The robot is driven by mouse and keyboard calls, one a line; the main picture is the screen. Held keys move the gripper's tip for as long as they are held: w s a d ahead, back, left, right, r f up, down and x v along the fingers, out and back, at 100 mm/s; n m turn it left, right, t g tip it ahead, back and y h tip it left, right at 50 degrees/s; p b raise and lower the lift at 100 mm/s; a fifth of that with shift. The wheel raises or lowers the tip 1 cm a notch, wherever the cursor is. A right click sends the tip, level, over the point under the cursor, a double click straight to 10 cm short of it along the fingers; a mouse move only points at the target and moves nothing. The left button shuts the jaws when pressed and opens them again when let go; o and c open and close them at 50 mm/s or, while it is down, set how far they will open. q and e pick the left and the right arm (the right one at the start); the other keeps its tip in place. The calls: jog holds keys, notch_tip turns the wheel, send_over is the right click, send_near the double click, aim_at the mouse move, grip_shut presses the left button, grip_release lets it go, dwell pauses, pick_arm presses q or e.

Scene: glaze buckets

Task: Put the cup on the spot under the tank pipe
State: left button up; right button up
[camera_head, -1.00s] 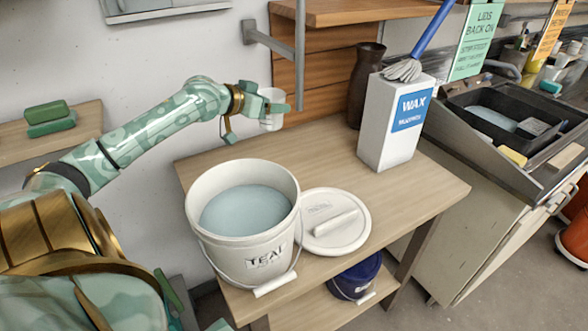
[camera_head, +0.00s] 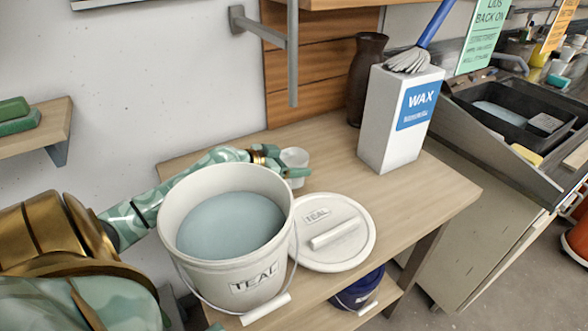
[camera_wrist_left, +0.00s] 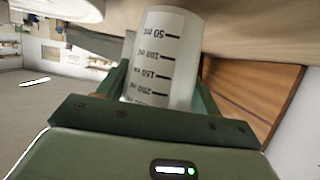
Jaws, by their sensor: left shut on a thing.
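The white cup (camera_head: 296,156) is at the back of the wooden table, behind the teal bucket, held by my left gripper (camera_head: 289,167). My left gripper is shut on it. In the left wrist view the cup (camera_wrist_left: 160,50) has dark ml marks and stands between the two green fingers. A grey vertical pipe (camera_head: 293,55) by the wall ends above the table, above the cup in the picture. I cannot tell whether the cup touches the tabletop. I cannot make out a marked spot or a tank. My right gripper is not in view.
The bucket of teal glaze (camera_head: 226,270) stands in front of my left forearm and hides part of it. Its lid (camera_head: 350,255) lies to the right. A white wax canister (camera_head: 385,140) and a dark vase (camera_head: 362,85) stand behind. Bare tabletop (camera_head: 340,170) lies between cup and canister.

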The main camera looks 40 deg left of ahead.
pick_arm(q)
jog(key=shift+f, duration=0.6)
jog(key=shift+f, duration=0.1)
jog(key=o, duration=1)
jog(key=shift+s, duration=0.15)
jog(key=p+v, duration=0.2)
jog(key=v, duration=0.9)
jog(key=shift+s+r, duration=0.3)
